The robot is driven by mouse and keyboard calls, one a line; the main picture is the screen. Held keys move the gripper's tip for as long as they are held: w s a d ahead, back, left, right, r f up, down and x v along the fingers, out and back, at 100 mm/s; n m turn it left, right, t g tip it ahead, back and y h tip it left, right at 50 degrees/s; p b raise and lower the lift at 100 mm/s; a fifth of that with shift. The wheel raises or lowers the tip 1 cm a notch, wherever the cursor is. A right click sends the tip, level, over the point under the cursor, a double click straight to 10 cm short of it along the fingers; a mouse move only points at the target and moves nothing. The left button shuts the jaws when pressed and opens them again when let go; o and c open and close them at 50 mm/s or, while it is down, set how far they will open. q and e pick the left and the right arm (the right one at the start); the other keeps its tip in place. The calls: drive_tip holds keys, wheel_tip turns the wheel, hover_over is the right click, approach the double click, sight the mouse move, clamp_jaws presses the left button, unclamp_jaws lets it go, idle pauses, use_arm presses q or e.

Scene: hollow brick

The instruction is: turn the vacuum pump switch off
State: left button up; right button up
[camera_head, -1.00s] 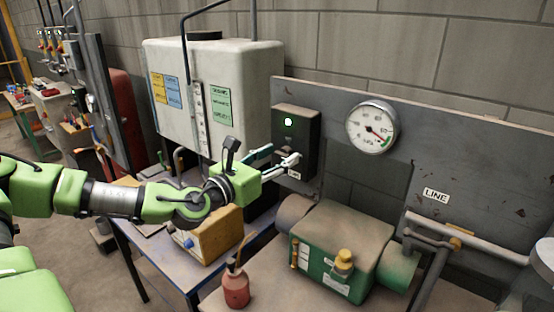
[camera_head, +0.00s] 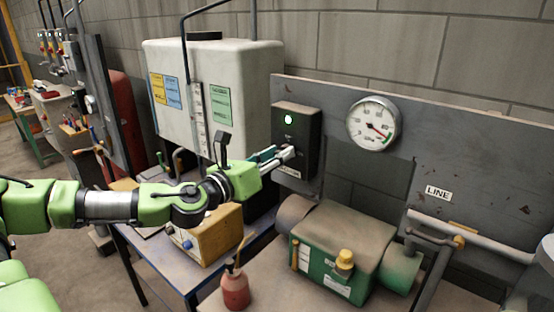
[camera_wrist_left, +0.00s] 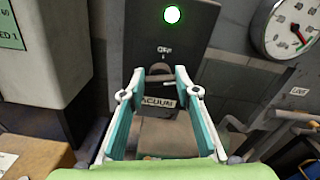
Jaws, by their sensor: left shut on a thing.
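The vacuum pump's black switch box (camera_head: 308,135) is mounted on the grey panel, and a green lamp (camera_head: 288,119) glows near its top. In the left wrist view, the box (camera_wrist_left: 190,35) fills the top middle, with an OFF mark (camera_wrist_left: 164,50) above my fingertips and a VACUUM label (camera_wrist_left: 158,103) below. My left gripper (camera_head: 288,153) is at the front of the box, shut on the switch lever. It also shows in the left wrist view (camera_wrist_left: 160,74), its fingers some way apart on either side. The lever is small and mostly hidden by the fingers. My right gripper is out of view.
A round gauge (camera_head: 373,123) is on the panel to the right. A green pump (camera_head: 335,250) stands below the box. A pale tank (camera_head: 240,70) is behind my left gripper. A yellow box (camera_head: 205,238) and a red oil can (camera_head: 235,288) stand below my arm.

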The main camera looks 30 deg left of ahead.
use_arm(q)
drive_tip(key=n+p, duration=0.1)
drive_tip(key=n, duration=0.1)
drive_tip(key=n+p, duration=0.1)
drive_tip(key=n, duration=0.1)
drive_tip(key=shift+a+r+n, duration=0.1)
drive_tip(key=shift+r+n, duration=0.1)
drive_tip(key=shift+n, duration=0.2)
drive_tip(key=shift+f+n+p, duration=0.1)
drive_tip(key=shift+n+p, duration=0.6)
drive_tip(key=shift+n, duration=0.2)
drive_tip(key=n+p, duration=0.2)
drive_tip(key=n, duration=0.3)
drive_tip(key=shift+a+f, duration=0.1)
drive_tip(key=shift+f, duration=0.05)
drive_tip(key=shift+f+n+p, duration=0.15)
drive_tip(key=shift+n+p, duration=0.8)
drive_tip(key=shift+n, duration=0.75)
drive_tip(key=o, duration=1.1)
